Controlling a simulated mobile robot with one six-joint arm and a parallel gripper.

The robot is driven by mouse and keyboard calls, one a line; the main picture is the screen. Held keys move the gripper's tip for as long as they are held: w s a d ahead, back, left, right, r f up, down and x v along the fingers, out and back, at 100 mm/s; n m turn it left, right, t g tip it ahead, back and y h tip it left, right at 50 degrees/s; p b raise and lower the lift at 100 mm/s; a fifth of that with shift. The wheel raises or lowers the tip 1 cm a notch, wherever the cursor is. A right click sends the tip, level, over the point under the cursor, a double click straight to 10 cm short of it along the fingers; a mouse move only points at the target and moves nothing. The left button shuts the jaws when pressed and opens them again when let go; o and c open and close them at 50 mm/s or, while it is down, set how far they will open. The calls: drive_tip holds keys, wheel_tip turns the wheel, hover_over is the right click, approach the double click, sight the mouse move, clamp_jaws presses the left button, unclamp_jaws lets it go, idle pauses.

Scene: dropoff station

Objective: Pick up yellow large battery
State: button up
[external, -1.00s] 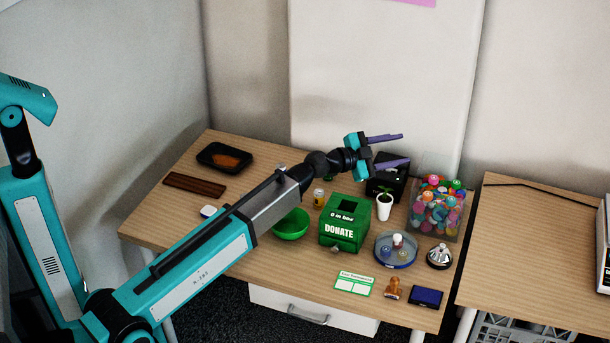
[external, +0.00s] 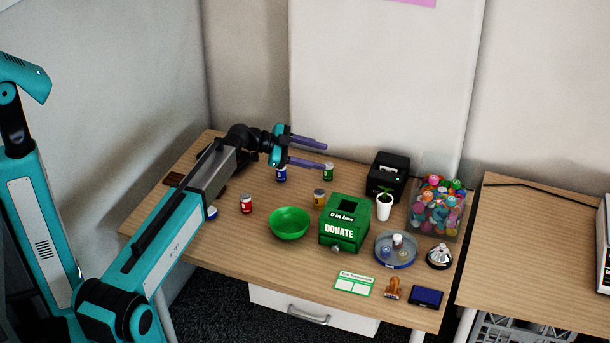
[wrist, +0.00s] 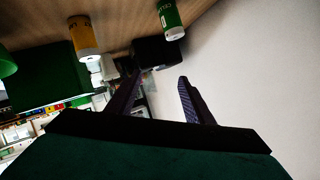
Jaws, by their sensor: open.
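A green battery (external: 328,172) stands just below my fingers, a blue one (external: 281,173) under my wrist, and a red one (external: 246,204) left. The green bowl (external: 289,223), donation box (external: 345,222) and black box (external: 388,176) crowd around. Front left is clear.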

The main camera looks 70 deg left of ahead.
sight(318, 198)
drive_tip(key=s+f+g+h+p, duration=0.1)
drive_tip(key=s, duration=0.3)
drive_tip(key=s+f+g+h+p, duration=0.1)
drive_tip(key=s+f+h, duration=0.1)
drive_tip(key=s, duration=0.2)
drive_tip(key=s+f+g+h+p, duration=0.1)
drive_tip(key=s+h, duration=0.1)
drive_tip(key=s, duration=0.2)
drive_tip(key=shift+a+f, duration=0.15)
drive_tip(key=shift+f, duration=0.2)
drive_tip(key=shift+p+x, duration=0.8)
drive_tip(key=shift+x, duration=3.5)
drive_tip(key=shift+f, duration=0.1)
drive_tip(key=shift+p+x, duration=0.9)
drive_tip(key=shift+x, duration=1.6)
clamp_jaws()
